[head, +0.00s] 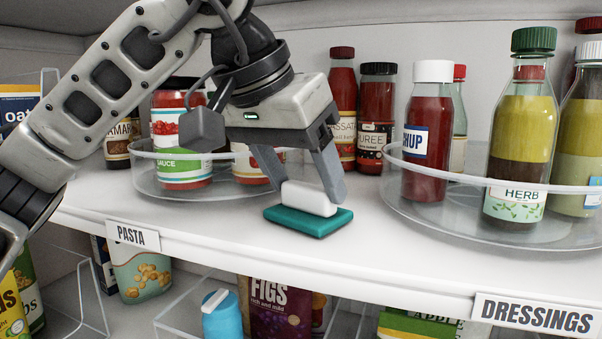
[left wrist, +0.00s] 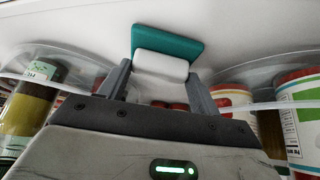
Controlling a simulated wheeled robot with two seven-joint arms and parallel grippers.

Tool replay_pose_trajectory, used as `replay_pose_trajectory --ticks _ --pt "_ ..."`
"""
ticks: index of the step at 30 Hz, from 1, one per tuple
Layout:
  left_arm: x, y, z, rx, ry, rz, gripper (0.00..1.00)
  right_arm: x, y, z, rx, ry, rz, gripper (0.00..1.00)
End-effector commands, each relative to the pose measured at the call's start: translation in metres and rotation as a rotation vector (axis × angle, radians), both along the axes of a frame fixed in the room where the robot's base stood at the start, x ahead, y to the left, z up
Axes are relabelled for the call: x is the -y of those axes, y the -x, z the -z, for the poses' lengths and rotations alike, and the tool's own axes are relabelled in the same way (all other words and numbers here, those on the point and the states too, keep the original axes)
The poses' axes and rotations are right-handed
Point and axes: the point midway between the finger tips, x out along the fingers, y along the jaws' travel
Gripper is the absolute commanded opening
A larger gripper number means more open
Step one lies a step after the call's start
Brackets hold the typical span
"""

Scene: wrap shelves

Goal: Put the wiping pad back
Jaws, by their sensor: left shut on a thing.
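The wiping pad is a teal pad (head: 308,221) with a white block handle (head: 309,198) on top. In the head view it is at the middle of the shelf, between the two clear turntables, at or very near the shelf surface; I cannot tell whether it touches. My left gripper (head: 311,187) comes down from above with its two grey fingers shut on the white handle. In the left wrist view the fingers also hold the handle (left wrist: 160,67), with the teal pad (left wrist: 166,42) beyond it. My right gripper is not in view.
A clear turntable (head: 160,190) with sauce jars stands left, and another (head: 425,208) with dressing bottles stands right. Red bottles (head: 343,110) stand behind. The shelf's front edge carries PASTA (head: 132,235) and DRESSINGS (head: 535,315) labels. A lower shelf holds packets and a blue bottle (head: 222,318).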

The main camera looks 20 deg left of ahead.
Motion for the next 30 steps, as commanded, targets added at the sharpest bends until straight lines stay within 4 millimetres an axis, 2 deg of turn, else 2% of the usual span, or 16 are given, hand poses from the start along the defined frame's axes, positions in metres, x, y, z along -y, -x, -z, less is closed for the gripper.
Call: replay_pose_trajectory --ticks 3,4,6,17,20,30 --pt "0.000 0.000 0.004 0.000 0.000 0.000 0.39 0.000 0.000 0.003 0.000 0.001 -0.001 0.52" --pt "0.000 0.000 0.003 0.000 0.000 0.000 0.72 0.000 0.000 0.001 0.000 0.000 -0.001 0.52" --pt "0.000 0.000 0.003 0.000 0.000 0.000 0.85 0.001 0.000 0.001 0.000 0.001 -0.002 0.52" --pt "0.000 0.001 -0.004 0.001 0.000 0.000 0.85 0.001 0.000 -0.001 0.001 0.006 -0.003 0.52" --pt "-0.003 0.007 -0.016 0.002 0.001 0.000 0.85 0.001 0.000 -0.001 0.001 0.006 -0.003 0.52" --pt "-0.018 0.040 -0.078 0.002 0.000 0.001 0.85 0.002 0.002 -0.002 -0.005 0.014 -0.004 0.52"
